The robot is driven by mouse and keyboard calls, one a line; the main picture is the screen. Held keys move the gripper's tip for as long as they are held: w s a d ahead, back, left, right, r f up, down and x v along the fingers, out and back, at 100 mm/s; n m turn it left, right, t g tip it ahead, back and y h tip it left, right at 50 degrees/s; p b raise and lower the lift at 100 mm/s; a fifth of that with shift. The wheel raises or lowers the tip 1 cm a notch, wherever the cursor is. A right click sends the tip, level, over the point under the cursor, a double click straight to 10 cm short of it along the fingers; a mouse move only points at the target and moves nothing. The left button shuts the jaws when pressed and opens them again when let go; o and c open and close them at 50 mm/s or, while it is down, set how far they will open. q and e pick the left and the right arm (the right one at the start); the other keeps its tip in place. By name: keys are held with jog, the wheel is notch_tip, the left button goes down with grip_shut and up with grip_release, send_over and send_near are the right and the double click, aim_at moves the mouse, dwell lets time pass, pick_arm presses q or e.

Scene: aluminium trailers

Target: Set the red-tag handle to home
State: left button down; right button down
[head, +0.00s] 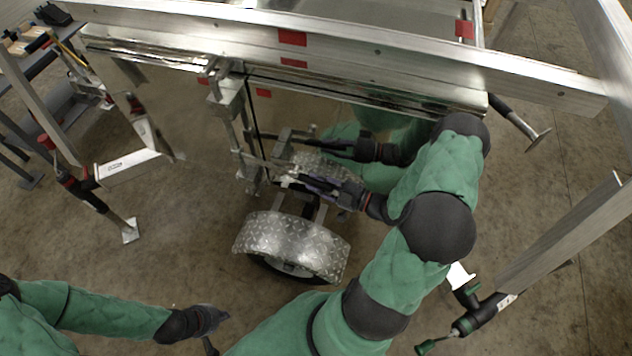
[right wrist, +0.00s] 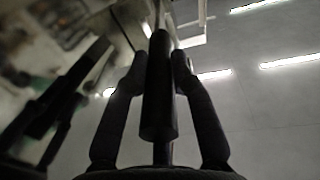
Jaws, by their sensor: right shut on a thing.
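My right gripper (head: 312,184) is at the latch post (head: 240,125) on the trailer's side, above the wheel fender. In the right wrist view, its two fingers (right wrist: 160,75) are closed on either side of a dark cylindrical handle (right wrist: 159,110), which points toward the palm. In the head view the handle is mostly hidden by the gripper. A red tag (head: 263,92) shows on the panel just right of the post; I cannot tell which handle it marks. My left gripper (head: 212,322) hangs low at the bottom left, apart from the trailer; its fingers are unclear.
The diamond-plate fender (head: 292,238) and its wheel lie just below my right gripper. An aluminium rail (head: 400,60) runs across the top. A jack with a dark handle (head: 515,120) projects at right. Another trailer part (head: 130,168) stands at left. Open floor lies between.

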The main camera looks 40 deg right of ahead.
jog(key=c, duration=1)
grip_release()
jog(key=shift+w+a, duration=0.1)
jog(key=shift+c, duration=0.2)
jog(key=v, duration=1.2)
jog(key=shift+f, duration=0.1)
